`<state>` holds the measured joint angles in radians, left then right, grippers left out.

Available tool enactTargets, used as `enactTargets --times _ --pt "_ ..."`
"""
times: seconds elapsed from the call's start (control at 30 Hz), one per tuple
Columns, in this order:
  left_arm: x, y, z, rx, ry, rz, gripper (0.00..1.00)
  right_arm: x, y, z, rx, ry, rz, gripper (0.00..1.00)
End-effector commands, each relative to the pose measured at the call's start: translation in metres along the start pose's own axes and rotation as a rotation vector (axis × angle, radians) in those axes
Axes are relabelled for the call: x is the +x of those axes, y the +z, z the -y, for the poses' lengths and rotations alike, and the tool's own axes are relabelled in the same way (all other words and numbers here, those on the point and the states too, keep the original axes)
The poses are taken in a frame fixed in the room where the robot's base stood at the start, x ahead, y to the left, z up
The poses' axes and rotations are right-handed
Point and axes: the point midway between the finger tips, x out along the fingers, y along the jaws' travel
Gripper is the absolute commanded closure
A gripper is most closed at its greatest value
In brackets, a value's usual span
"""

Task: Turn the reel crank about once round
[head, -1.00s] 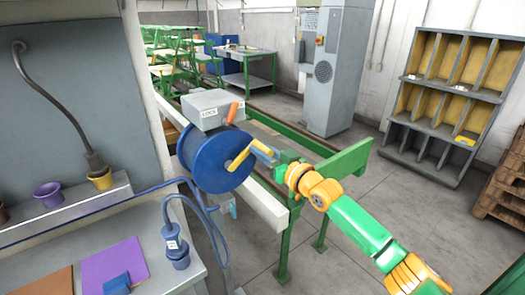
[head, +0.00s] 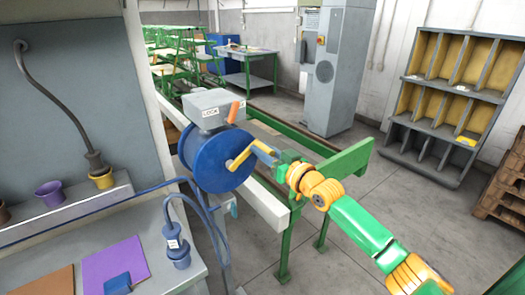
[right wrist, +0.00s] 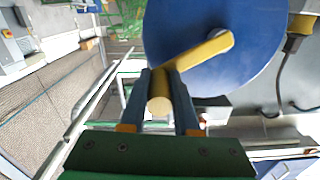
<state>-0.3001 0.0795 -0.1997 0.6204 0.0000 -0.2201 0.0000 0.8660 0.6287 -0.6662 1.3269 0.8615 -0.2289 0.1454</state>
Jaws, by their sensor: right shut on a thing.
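The blue reel (head: 215,160) is mounted on a rail beside the bench in the head view, and its disc (right wrist: 215,45) fills the top of the right wrist view. Its yellow crank (head: 241,156) runs from the reel's middle to a handle at the right; it also shows in the right wrist view (right wrist: 200,50). My right gripper (head: 262,150) is shut on the crank handle, with a finger on each side of it in the right wrist view (right wrist: 160,95). A grey box marked LOCK (head: 212,107) with an orange lever (head: 235,111) sits above the reel. My left gripper is not in view.
A blue cable (head: 95,205) runs from the reel across the bench (head: 140,225). A blue plug (head: 175,245) stands on the bench near a purple sheet (head: 114,262). A green post and beam (head: 340,165) stand close behind my right gripper.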

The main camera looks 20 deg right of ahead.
Motion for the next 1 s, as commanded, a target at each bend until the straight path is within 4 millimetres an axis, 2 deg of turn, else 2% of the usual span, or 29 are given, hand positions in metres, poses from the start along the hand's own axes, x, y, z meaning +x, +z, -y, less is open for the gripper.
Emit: enactTargets --times 0.27,0.47,1.0 --pt "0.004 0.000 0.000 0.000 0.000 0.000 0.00 0.000 0.002 -0.002 0.032 0.002 -0.004 1.00" --pt "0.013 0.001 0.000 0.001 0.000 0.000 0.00 0.000 0.011 -0.005 0.117 0.001 -0.004 1.00" --pt "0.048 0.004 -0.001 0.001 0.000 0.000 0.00 0.000 0.055 -0.011 0.614 0.001 0.000 1.00"
